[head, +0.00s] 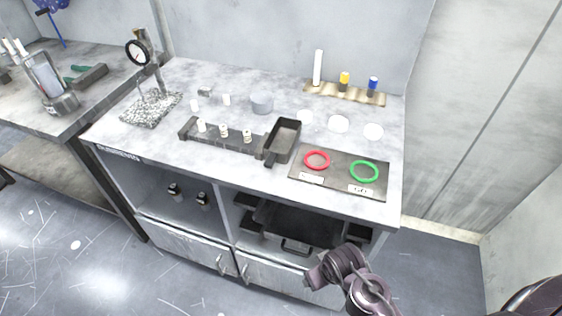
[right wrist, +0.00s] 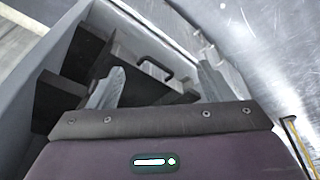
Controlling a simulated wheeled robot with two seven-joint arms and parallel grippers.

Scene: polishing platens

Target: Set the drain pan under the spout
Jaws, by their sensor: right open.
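A wide dark pan with a bar handle (head: 300,222) sits in the lower right bay of the bench. Its handle faces out, and it also shows in the right wrist view (right wrist: 130,58). My right gripper (head: 318,274) is in front of that bay, low and to the right. In the right wrist view the gripper (right wrist: 158,80) has its two fingers apart, with the pan's handle seen between and beyond them; nothing is held. No spout can be clearly made out. My left gripper is not in view.
The bench top (head: 190,85) holds a dial gauge stand (head: 140,55), a peg rack (head: 222,137), a small dark tray (head: 284,138) and a mat with red (head: 317,152) and green rings. Cabinet doors (head: 185,245) are below the bay. Open floor lies at the front left.

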